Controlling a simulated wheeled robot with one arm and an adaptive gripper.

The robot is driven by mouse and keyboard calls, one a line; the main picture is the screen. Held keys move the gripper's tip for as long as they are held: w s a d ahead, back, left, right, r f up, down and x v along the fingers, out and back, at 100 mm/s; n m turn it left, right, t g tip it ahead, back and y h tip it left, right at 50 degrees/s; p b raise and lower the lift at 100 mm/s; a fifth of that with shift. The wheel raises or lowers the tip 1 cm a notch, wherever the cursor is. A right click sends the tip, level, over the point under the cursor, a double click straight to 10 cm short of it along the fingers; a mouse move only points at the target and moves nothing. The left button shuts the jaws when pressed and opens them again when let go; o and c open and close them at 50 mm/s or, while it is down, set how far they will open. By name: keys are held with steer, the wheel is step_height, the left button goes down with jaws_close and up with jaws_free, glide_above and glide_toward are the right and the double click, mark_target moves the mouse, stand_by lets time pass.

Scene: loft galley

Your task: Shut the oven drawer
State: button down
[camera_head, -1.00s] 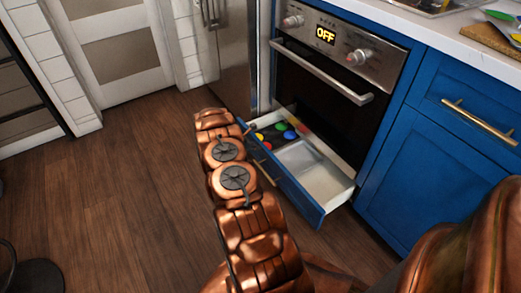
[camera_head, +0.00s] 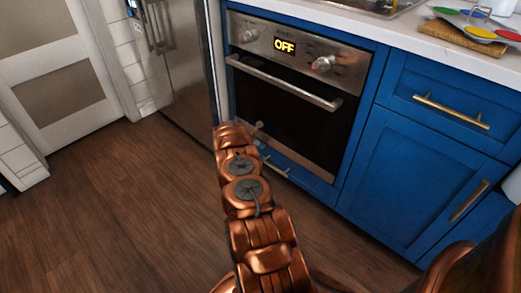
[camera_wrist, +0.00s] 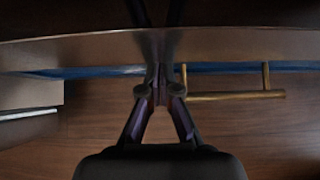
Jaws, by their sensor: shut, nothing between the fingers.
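The blue oven drawer (camera_head: 308,176) is below the oven (camera_head: 290,100) in the head view. Its front looks flush with the cabinet, and no drawer inside shows. Its left part is hidden behind my arm. Its brass handle (camera_head: 275,168) shows beside my arm, and also in the wrist view (camera_wrist: 235,96). In the wrist view the drawer front is a thin blue strip (camera_wrist: 225,68) under the steel oven edge. My gripper (camera_wrist: 161,88) is shut and empty, with its fingertips at the drawer front just left of the handle. I cannot tell whether they touch it.
The oven door is closed, with a steel bar handle (camera_head: 285,84). A steel fridge (camera_head: 180,65) stands to the left. Blue cabinets (camera_head: 400,180) with brass handles are on the right, under a white counter (camera_head: 440,50). The wooden floor (camera_head: 110,210) at left is clear.

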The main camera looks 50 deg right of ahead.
steer(key=shift+d+r, duration=0.15)
steer(key=shift+d, duration=0.35)
steer(key=shift+s+d+r, duration=0.1)
steer(key=shift+s+d, duration=0.05)
steer(key=w+a+r+p, duration=0.2)
steer(key=a+r+p, duration=0.4)
steer(key=a, duration=0.6)
steer(key=shift+a+r, duration=0.15)
steer(key=shift+r, duration=0.1)
